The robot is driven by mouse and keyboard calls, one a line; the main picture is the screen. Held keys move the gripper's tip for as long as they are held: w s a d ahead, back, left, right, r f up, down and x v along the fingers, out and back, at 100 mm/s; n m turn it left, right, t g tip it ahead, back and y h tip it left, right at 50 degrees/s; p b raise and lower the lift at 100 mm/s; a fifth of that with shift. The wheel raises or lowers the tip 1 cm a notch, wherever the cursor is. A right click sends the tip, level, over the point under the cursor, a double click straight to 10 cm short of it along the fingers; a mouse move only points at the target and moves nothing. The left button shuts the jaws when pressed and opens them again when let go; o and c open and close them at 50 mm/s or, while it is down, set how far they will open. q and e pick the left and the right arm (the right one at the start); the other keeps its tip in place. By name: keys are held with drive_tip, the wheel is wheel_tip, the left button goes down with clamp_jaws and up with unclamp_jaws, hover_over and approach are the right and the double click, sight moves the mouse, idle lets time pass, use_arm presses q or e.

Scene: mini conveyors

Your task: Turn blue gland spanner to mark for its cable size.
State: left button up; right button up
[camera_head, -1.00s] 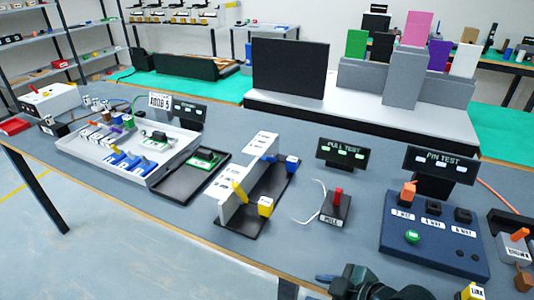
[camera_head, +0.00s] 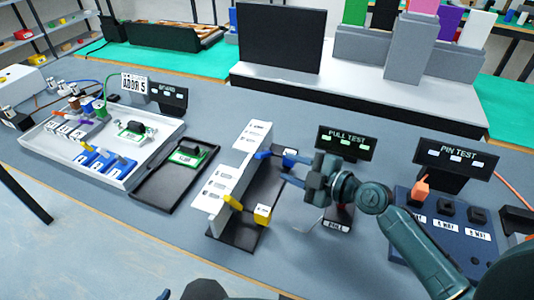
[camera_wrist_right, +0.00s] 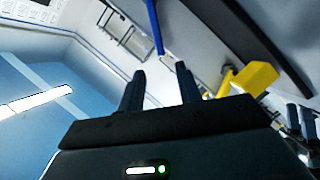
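A yellow spanner (camera_head: 232,202) and yellow block (camera_head: 263,214) are at the panel's near end. My right gripper (camera_head: 284,170) is open at the blue spanner. In the right wrist view, the spanner's blue rod (camera_wrist_right: 155,25) lies ahead of the spread fingers (camera_wrist_right: 160,88), with no clear grip; the yellow piece (camera_wrist_right: 254,78) is to the right. The mark is not readable. Only a dark sliver of my left gripper (camera_head: 165,295) shows at the bottom edge.
Behind my right gripper is the PULL TEST display (camera_head: 347,143). A black tray (camera_head: 150,200) and a white tray (camera_head: 130,178) lie left of the panel.

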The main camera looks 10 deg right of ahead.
sight(262, 157)
drive_tip(key=p+x, duration=0.1)
drive_tip(key=x, duration=0.7)
clamp_jaws()
idle(0.5)
